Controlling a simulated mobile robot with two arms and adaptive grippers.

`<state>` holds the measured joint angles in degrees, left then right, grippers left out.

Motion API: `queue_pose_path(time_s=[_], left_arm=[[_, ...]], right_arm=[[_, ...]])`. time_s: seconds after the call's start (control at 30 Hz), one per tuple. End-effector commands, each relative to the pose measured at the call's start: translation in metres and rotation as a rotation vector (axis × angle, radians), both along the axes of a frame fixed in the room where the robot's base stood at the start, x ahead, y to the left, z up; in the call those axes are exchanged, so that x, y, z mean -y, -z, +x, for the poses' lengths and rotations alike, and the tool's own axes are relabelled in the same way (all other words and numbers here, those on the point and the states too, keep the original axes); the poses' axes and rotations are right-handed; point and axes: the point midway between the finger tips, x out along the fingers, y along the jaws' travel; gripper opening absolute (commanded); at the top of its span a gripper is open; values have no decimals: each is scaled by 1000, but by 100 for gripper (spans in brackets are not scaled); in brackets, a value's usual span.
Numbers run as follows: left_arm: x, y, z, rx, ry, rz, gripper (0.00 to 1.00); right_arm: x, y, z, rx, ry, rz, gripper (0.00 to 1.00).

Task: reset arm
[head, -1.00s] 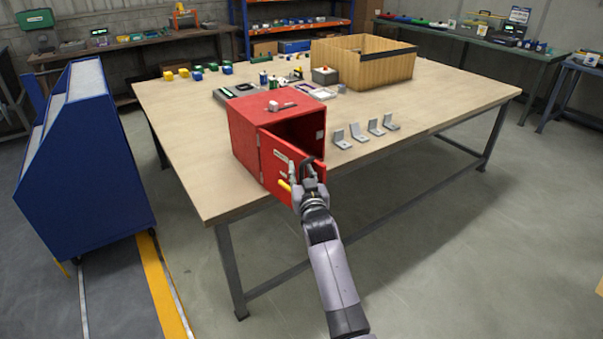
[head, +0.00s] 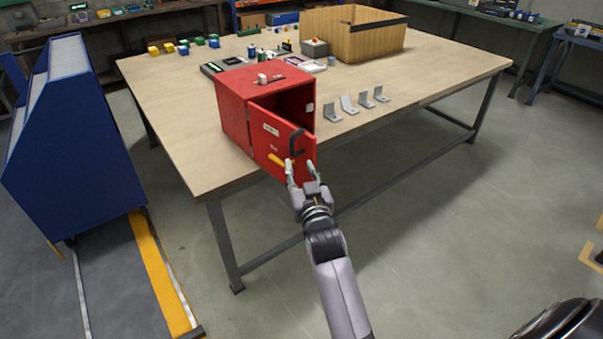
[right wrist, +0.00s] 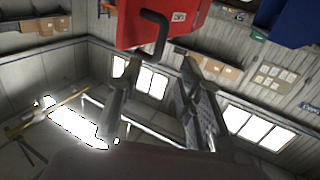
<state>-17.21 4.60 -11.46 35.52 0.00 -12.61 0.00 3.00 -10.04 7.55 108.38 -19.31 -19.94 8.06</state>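A red metal box (head: 238,126) stands at the near edge of the workbench (head: 180,118). Its door (head: 266,143) is swung partly open towards me, with a dark curved handle (head: 296,146) and a yellow piece (head: 281,160) on its front. My right gripper (head: 300,166) is open and empty, just in front of the door and below the handle. In the right wrist view, the handle (right wrist: 160,30) shows close to the tips of the two spread fingers (right wrist: 158,68). My left gripper is not in view.
Several grey brackets (head: 350,104) stand right of the box. A wooden crate (head: 345,40) and coloured blocks (head: 183,48) are farther back. A blue cabinet (head: 75,150) stands left of the bench. The floor on the right is largely clear.

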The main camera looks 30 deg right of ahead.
Motion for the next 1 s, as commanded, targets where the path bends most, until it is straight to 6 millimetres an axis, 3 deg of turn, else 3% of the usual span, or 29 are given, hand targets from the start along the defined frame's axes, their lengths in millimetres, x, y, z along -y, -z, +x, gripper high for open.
queue_pose_path(time_s=[0.2,0.7,0.77,0.87,1.0], left_arm=[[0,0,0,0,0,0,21],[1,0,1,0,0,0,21],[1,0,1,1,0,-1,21],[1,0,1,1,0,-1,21],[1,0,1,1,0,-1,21]], right_arm=[[-2,0,-11,0,1,0,33],[-4,6,-10,-11,-5,0,33],[-8,20,-9,-37,-17,1,33],[-22,67,-8,-120,-55,1,33],[-47,166,-21,-298,-129,6,33]])
